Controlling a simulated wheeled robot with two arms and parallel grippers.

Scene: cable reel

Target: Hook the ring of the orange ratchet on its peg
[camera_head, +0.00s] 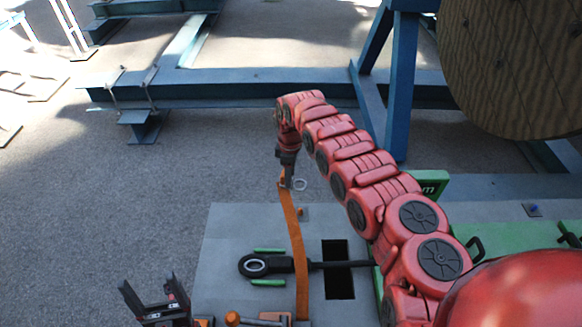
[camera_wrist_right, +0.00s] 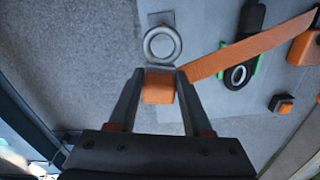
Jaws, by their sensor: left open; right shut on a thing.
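My right gripper (camera_head: 286,182) is shut on the orange ratchet block and holds it raised near the plate's far edge. In the right wrist view the orange block (camera_wrist_right: 159,88) sits between the two fingers. Its grey metal ring (camera_wrist_right: 162,44) sticks out beyond the fingertips and is on nothing that I can see; it also shows in the head view (camera_head: 299,184). An orange strap (camera_head: 294,240) runs from the block down to the near part of the plate. My left gripper (camera_head: 155,298) is open and empty at the lower left. I cannot clearly identify the peg.
A grey plate (camera_head: 225,225) carries a black rod with an eye (camera_head: 255,265), green guides, a dark rectangular opening (camera_head: 338,285) and a small orange-brown piece (camera_head: 303,211). A blue steel frame (camera_head: 400,85) and wooden reel (camera_head: 515,60) stand behind.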

